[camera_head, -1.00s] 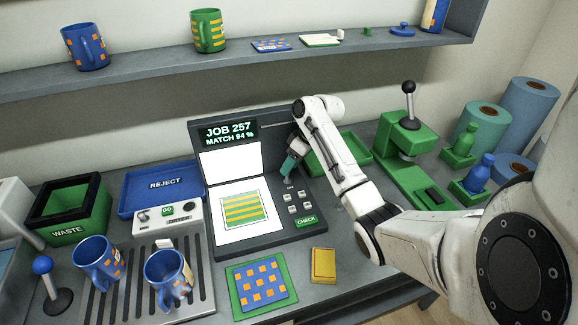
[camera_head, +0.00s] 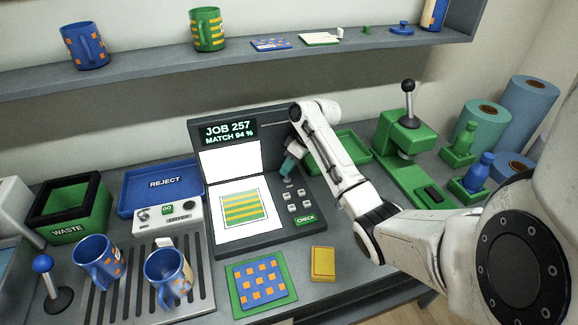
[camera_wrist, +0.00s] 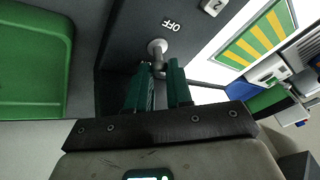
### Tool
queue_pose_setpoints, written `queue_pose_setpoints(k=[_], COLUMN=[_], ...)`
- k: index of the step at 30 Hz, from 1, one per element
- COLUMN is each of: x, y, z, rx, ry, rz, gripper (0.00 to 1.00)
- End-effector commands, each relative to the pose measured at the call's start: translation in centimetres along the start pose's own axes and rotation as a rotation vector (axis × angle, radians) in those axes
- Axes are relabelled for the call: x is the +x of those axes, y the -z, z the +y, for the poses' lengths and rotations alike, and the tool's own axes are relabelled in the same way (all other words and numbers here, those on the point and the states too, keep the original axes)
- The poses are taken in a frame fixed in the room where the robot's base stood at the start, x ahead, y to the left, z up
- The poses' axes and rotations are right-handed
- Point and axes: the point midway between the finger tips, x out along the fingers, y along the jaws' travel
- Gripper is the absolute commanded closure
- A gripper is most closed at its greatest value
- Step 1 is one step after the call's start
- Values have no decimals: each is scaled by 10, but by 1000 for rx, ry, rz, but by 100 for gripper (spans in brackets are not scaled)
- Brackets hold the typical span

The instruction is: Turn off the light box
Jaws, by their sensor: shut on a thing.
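The light box (camera_head: 274,207) stands in the middle of the bench, its white panel lit (camera_head: 232,161), with a green-and-yellow striped print on its lower lit face. Its display reads JOB 257, MATCH 94 %. A small grey toggle switch (camera_wrist: 157,47) sits on the box's right side by an OFF label (camera_wrist: 172,25). My gripper (camera_head: 288,169) is at this switch with its teal fingers pointing down. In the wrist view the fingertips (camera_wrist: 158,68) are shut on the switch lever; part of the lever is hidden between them.
Several small buttons and a green CHECK button (camera_head: 306,220) lie just below the switch. A green tray (camera_head: 352,143) is right of the box and a green press (camera_head: 412,150) beyond it. Blue mugs (camera_head: 97,258), a blue-and-orange print (camera_head: 262,281) and a yellow block (camera_head: 323,263) lie in front.

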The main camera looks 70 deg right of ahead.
Motion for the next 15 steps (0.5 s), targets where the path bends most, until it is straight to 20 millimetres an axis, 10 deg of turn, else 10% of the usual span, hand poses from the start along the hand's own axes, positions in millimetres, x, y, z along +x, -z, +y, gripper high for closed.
queue_pose_setpoints(k=[15], x=[0], y=[-5], z=[-6], rx=[-44], ry=[-63], rz=[82], gripper=[100])
